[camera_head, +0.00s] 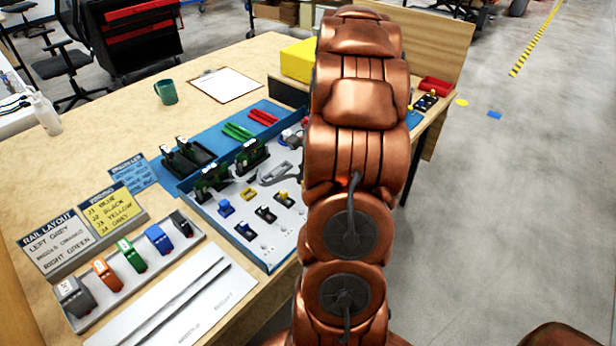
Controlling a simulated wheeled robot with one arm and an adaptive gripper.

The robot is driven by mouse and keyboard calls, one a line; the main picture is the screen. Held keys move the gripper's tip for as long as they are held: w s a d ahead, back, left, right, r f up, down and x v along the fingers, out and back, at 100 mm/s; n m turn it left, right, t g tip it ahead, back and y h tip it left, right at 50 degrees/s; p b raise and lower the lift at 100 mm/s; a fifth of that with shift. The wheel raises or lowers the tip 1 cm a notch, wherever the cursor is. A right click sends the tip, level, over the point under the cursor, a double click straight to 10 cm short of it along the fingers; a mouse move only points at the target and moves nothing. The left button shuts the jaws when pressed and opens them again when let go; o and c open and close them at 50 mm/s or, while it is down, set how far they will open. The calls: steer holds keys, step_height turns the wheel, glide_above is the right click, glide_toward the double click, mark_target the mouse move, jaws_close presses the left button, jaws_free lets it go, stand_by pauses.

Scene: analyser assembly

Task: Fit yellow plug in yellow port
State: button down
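A small yellow piece (249,193) lies in the grey-and-blue tray (225,228) on the wooden table. A yellow-topped dark piece (283,197) stands to its right in the same tray. Both are too small for me to tell which is the plug and which the port. My copper arm covers the tray's right side. My gripper does not show, so I cannot see whether it holds anything.
Green circuit boards (251,157) stand at the tray's back. A rack of coloured blocks (132,254) and a wiring sign (110,209) are at left. A mug (166,92) and clipboard (223,85) lie behind. Open floor (510,200) is at right.

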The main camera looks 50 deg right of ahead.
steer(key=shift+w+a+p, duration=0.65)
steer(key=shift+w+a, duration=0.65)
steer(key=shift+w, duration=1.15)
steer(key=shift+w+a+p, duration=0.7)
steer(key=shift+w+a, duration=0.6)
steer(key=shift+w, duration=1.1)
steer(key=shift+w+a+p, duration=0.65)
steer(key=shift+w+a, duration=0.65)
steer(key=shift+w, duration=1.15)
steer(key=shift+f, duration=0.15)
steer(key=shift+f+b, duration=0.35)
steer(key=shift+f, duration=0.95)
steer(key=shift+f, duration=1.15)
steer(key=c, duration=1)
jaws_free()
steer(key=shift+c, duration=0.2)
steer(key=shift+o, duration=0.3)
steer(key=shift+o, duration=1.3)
